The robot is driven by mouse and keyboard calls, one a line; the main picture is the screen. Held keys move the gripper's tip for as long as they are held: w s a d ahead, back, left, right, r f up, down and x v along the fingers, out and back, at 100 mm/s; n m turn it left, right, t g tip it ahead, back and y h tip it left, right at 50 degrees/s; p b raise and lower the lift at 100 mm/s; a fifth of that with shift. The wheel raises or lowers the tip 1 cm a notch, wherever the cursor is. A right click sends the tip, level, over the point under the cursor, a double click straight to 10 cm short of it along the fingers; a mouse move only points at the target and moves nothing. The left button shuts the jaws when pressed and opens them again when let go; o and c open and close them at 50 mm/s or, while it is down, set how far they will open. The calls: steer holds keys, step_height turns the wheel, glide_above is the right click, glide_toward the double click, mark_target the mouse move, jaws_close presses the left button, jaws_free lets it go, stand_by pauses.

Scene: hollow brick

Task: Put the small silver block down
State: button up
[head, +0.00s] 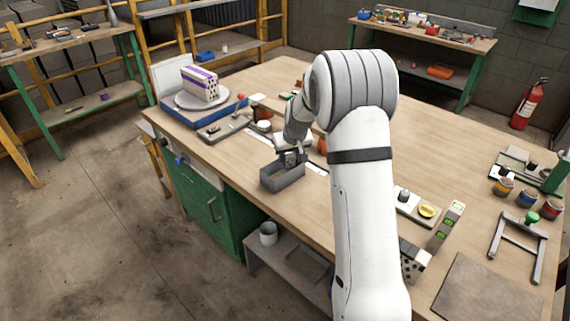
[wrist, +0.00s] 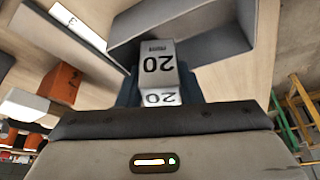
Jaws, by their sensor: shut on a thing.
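The small silver block (wrist: 158,66) is marked "20" on two faces and shows in the middle of the wrist view. My gripper (wrist: 160,88) is shut on it, with dark fingers on either side. In the head view my gripper (head: 290,158) is low at the grey open box (head: 283,180) near the table's front edge. The grey box also shows behind the block in the wrist view (wrist: 215,28). The block is hidden in the head view. I cannot tell whether it touches the box.
In the wrist view an orange block (wrist: 61,86) and a white block (wrist: 24,106) stand left of my gripper. A blue scale (head: 200,110) bearing a purple-striped brick (head: 200,84) stands at the table's left. The table (head: 445,145) right of my arm has clear room.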

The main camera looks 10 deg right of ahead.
mark_target(289, 164)
steer(key=shift+s+f, duration=0.1)
steer(key=shift+f, duration=1.75)
steer(key=shift+f, duration=0.25)
steer(key=o, duration=0.9)
steer(key=shift+r, duration=0.1)
steer(key=shift+s, duration=0.1)
